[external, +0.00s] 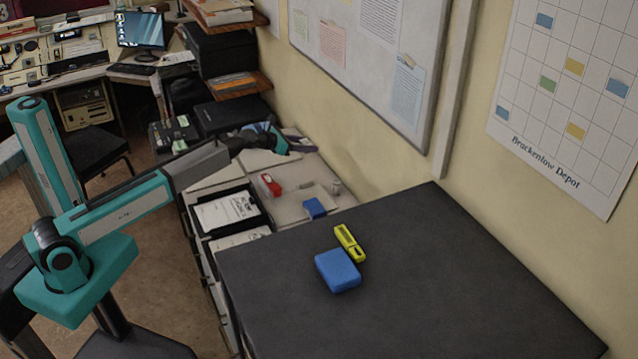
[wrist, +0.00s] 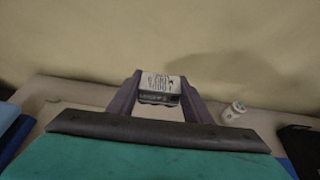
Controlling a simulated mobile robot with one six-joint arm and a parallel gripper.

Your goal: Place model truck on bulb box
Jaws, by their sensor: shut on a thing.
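My gripper (external: 298,142) is at the far end of the low white counter, near the wall. In the wrist view its two purple fingers stand on either side of a small box with a white printed face and a dark lower edge (wrist: 160,88), and are shut on it. I cannot read its label or tell whether it is the bulb box. A small red object with a pale patch (external: 270,185), possibly the model truck, sits on the counter nearer the camera, apart from my gripper.
A small blue block (external: 314,208) and a small pale jar (external: 336,187) stand on the counter; a white jar (wrist: 235,111) shows right of my fingers. Black paper trays (external: 228,212) line the left side. A dark cabinet top (external: 450,290) holds a blue box (external: 338,271) and yellow object (external: 349,243).

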